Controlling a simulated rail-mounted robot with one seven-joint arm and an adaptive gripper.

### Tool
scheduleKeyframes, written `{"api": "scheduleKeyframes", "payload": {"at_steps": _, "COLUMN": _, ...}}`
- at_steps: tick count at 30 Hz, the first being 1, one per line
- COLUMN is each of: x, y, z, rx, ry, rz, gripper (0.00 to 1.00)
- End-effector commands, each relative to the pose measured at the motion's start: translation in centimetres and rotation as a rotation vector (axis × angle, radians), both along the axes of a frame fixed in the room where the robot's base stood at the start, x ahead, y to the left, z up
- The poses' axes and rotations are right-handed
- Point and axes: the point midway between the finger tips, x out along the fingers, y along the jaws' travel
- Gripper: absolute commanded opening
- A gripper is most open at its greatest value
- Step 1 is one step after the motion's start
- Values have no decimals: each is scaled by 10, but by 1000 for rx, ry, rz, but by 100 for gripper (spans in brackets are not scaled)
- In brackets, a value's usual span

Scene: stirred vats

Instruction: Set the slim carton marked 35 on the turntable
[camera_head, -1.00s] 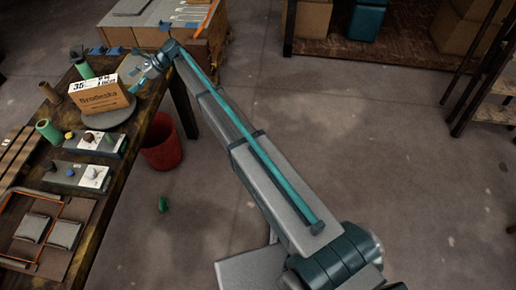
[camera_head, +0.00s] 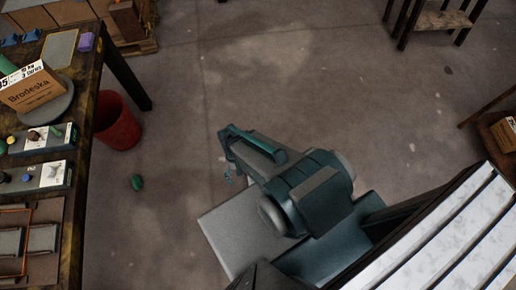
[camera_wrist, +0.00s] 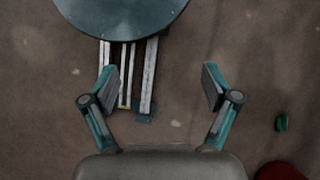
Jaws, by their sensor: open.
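The slim carton (camera_head: 38,90), brown with a white label edge and the word Brodeska, stands upright at the left of the head view. Its marking is partly cut off by the picture's edge. It appears to rest on the turntable (camera_head: 62,108), a round grey disc on the workbench, whose rim shows in front of and to the right of the carton. My gripper (camera_wrist: 160,80) is open and empty in the wrist view, above bare floor.
A red bin (camera_head: 117,122) stands on the floor beside the workbench (camera_head: 88,75). A small green object (camera_head: 137,182) lies on the floor. Control boxes (camera_head: 40,140) sit in front of the turntable. A shelf (camera_head: 440,20) stands at the upper right. The middle floor is clear.

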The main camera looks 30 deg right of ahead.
Motion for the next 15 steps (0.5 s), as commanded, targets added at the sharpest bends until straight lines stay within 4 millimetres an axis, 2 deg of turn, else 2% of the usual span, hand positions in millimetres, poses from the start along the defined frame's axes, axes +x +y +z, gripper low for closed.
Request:
{"api": "scheduleKeyframes", "payload": {"at_steps": 1, "x": -31, "y": -10, "z": 7, "rx": -1, "ry": 23, "rz": 54, "gripper": 87}}
{"api": "scheduleKeyframes", "payload": {"at_steps": 3, "x": -56, "y": -21, "z": 11, "rx": 1, "ry": 46, "rz": 128, "gripper": 87}}
{"api": "scheduleKeyframes", "payload": {"at_steps": 6, "x": -78, "y": -31, "z": 14, "rx": 6, "ry": 70, "rz": 197, "gripper": 87}}
{"api": "scheduleKeyframes", "payload": {"at_steps": 9, "x": -87, "y": -35, "z": 15, "rx": 9, "ry": 79, "rz": 230, "gripper": 87}}
{"api": "scheduleKeyframes", "payload": {"at_steps": 15, "x": -87, "y": -36, "z": 15, "rx": 10, "ry": 81, "rz": 238, "gripper": 87}}
